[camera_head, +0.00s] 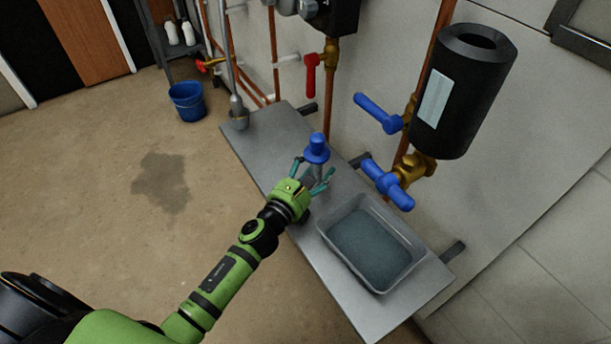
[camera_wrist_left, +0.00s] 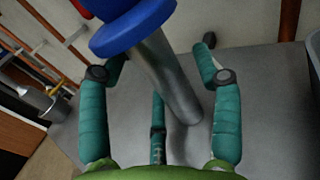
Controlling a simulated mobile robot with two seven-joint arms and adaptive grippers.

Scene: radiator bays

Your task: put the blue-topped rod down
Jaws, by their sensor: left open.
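The blue-topped rod (camera_head: 317,150) stands upright on the grey wall shelf (camera_head: 262,142), near its middle. In the left wrist view the rod's grey shaft (camera_wrist_left: 167,82) rises between my fingers, with its blue top (camera_wrist_left: 132,28) above them. My left gripper (camera_head: 312,175) is open around the shaft, its teal fingers spread on both sides. In the wrist view the fingers look apart from the shaft. The rod's foot is partly hidden by the gripper in the head view. My right gripper is not in view.
A grey tub of water (camera_head: 405,235) sits on the shelf right of the rod. Blue valve handles (camera_head: 386,184), a red handle (camera_head: 311,75) and a black cylinder (camera_head: 465,90) are on the wall. A blue bucket (camera_head: 187,102) stands on the floor.

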